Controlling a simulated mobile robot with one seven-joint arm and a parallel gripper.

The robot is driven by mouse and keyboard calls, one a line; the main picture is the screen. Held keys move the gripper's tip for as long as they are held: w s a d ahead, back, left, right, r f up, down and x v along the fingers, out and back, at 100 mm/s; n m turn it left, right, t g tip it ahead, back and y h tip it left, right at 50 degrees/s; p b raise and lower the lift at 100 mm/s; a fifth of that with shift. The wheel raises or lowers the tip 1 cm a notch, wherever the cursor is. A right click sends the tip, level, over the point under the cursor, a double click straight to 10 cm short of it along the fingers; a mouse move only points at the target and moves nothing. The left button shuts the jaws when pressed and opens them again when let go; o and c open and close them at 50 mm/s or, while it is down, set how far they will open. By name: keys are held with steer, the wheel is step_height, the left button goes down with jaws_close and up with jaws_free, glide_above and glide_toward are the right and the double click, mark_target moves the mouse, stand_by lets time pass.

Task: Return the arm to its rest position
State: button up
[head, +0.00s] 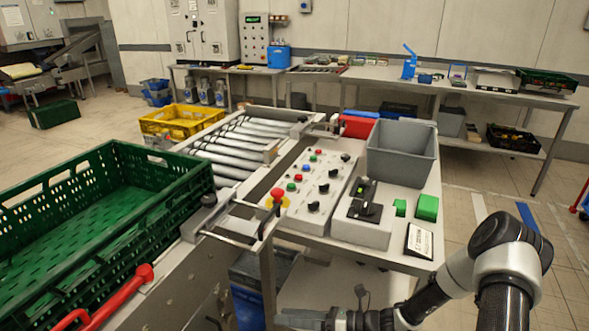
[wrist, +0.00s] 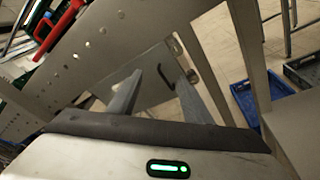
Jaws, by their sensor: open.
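My gripper (head: 318,318) is low at the bottom middle of the head view, below the level of the control table (head: 430,259) and beside the conveyor frame. Its two fingers show in the wrist view (wrist: 160,92), spread apart with nothing between them. My arm comes in from the lower right of the head view, bent at a dark elbow joint, with the forearm reaching left past the table's front corner. In the wrist view the fingers point toward a grey metal panel with holes.
A green crate (head: 185,160) stands on the conveyor at left, near a red lever (head: 140,275). A button panel (head: 312,190), joystick box (head: 362,232) and grey bin (head: 402,150) are on the table. A blue crate (head: 247,290) is underneath. Floor at right is mostly clear.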

steer(key=s+d+r+n+t+h, duration=0.1)
steer(key=s+d+r+n+h, duration=0.45)
steer(key=r+n, duration=0.5)
steer(key=s+d+r+n+h, duration=0.5)
steer(key=r+n, duration=0.3)
steer(key=r, duration=0.5)
steer(key=s+d+r+n+t+h, duration=0.1)
steer(key=s+d+r+n+h, duration=0.4)
steer(key=r+n, duration=0.55)
step_height(320, 180, up, 16)
steer(key=s+p, duration=0.1)
steer(key=p, duration=1.4)
steer(key=shift+s+a+h, duration=0.15)
steer(key=shift+s+h, duration=0.1)
steer(key=shift+h, duration=0.2)
steer(key=shift+r, duration=0.1)
